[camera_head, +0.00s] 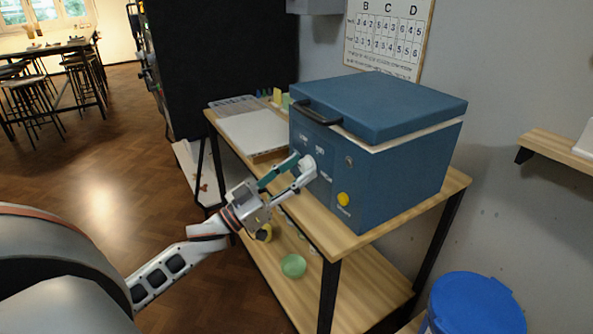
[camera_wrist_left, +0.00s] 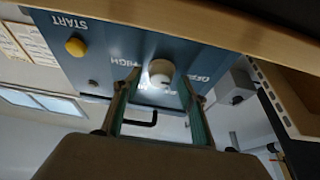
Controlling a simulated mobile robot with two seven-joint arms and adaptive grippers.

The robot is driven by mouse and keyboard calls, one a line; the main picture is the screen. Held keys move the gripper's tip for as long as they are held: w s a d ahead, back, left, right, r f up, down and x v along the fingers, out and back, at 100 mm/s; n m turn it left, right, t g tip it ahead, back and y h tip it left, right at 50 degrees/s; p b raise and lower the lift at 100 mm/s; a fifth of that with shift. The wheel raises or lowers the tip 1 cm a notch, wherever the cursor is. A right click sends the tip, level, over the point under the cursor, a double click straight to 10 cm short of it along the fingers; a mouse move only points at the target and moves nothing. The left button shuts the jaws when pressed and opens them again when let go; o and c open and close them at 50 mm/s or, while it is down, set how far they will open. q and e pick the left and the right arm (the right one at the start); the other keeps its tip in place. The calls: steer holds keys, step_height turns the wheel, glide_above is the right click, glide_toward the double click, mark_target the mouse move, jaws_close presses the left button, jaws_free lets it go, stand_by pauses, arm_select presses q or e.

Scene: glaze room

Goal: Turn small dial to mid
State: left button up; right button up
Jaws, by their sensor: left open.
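A white round dial (camera_head: 308,166) sits on the front of a blue box-shaped kiln (camera_head: 402,172). The dial also shows in the left wrist view (camera_wrist_left: 161,72), with printed labels around it, one reading HIGH. My left gripper (camera_head: 303,170) is at the dial, open, with its green-faced fingers on either side of it. In the left wrist view the fingers (camera_wrist_left: 157,92) straddle the dial, and a gap shows between them. I cannot tell whether either finger touches it. The dial's pointer setting is not readable. My right gripper is not in view.
A yellow START button (camera_head: 343,198) is on the same panel, near the dial. The kiln's lid has a dark handle (camera_head: 318,112) above the panel. The kiln stands on a wooden table (camera_head: 345,241). A green bowl (camera_head: 293,266) is on the lower shelf. A blue bin (camera_head: 476,300) stands at the right.

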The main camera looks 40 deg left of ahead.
arm_select(q)
steer(key=c, duration=1.1)
